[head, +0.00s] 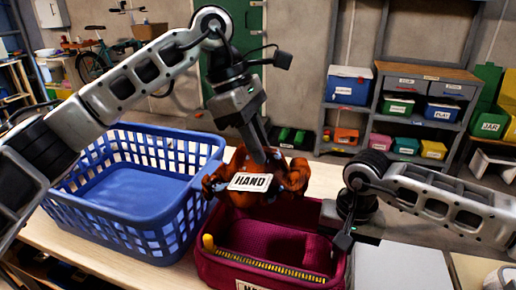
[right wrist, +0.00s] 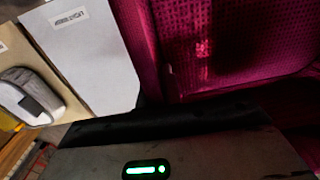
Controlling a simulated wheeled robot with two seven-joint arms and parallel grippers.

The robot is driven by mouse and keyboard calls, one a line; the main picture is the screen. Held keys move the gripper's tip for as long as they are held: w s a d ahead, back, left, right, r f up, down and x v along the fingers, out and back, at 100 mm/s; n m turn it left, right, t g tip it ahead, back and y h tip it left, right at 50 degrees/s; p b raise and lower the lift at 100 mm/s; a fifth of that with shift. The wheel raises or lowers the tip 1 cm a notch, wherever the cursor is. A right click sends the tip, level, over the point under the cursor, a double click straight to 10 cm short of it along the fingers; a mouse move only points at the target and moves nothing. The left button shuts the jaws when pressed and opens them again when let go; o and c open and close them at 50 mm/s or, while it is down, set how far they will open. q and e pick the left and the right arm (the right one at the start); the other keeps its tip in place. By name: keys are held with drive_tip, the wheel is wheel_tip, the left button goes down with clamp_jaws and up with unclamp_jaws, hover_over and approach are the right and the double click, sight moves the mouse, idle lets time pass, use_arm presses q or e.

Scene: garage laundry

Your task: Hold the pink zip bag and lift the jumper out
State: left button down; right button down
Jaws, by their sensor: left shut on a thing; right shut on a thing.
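The pink zip bag (head: 262,238) stands open on the table, with a yellow zip along its front edge. The orange-brown jumper (head: 294,176), with a white "HAND" label, is bunched above the bag's far left part. My left gripper (head: 262,158) points down and is shut on the jumper from above. Whether the jumper's lower part is clear of the bag is hard to tell. My right gripper (head: 338,228) is shut on the bag's right rim; its fingertips are mostly hidden. The right wrist view shows the bag's pink mesh lining (right wrist: 235,45) close up.
An empty blue laundry basket (head: 130,185) stands left of the bag on the table. A white box (head: 400,268) lies right of the bag, and it also shows in the right wrist view (right wrist: 85,50). Shelves with labelled bins (head: 420,110) stand behind.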

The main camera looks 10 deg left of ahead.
idle(0.4)
drive_tip(key=c, duration=1.5)
unclamp_jaws()
